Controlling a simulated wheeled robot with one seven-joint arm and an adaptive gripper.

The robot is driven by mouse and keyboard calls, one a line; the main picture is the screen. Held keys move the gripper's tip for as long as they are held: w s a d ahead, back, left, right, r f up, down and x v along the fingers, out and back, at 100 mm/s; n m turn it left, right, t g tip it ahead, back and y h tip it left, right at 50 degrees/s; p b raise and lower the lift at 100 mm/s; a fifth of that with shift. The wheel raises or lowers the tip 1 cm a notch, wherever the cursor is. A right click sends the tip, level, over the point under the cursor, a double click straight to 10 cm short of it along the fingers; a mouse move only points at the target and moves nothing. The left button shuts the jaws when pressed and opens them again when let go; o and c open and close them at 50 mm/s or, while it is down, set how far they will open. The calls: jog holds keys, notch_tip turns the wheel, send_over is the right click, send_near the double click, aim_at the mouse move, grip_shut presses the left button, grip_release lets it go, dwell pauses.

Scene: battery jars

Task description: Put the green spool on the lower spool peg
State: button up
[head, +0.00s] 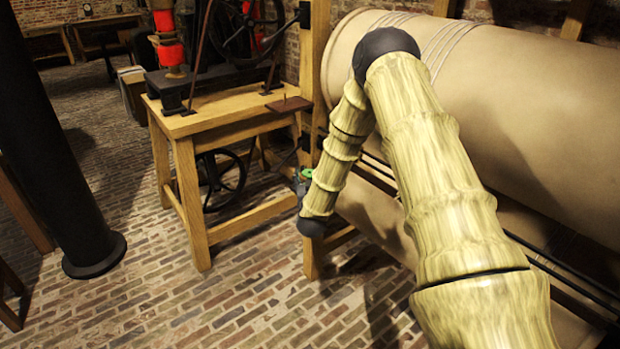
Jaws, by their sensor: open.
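A small green patch (307,173), probably the green spool, shows just left of my forearm, by the table's right leg. Most of it is hidden, and I cannot tell whether it rests on anything. My gripper (299,184) is a small greyish shape just above the dark wrist joint, close to the green patch and largely hidden. It is open; I cannot make out its fingertips. A thin upright peg (285,97) stands on a small brown board at the table's right edge. I cannot tell whether it is the lower spool peg.
A wooden table (222,122) carries a black machine with a wheel. A large tan cylinder (520,110) on a timber frame fills the right, behind my arm. A black column (55,150) stands at left. The brick floor (170,300) in front is clear.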

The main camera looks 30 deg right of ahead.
jog(key=v, duration=1.2)
jog(key=s+a+f+n+g+y, duration=0.2)
jog(key=s+a+f+g+y, duration=0.15)
jog(key=s+a+f, duration=0.6)
jog(key=s+a+f+n+g+y, duration=0.2)
jog(key=s+a+f+g+y, duration=0.25)
jog(key=f, duration=0.75)
jog(key=s+a+f+g, duration=0.2)
jog(key=s, duration=0.7)
jog(key=s+a+f+n+g+y, duration=0.1)
jog(key=s+a+f+g, duration=0.1)
jog(key=s, duration=0.8)
jog(key=s+a+f+n+g, duration=0.1)
jog(key=s+a+f+g, duration=0.2)
jog(key=s, duration=0.6)
jog(key=shift+s+a+f+y, duration=0.4)
jog(key=shift+a+f, duration=0.05)
jog(key=shift+f, duration=0.1)
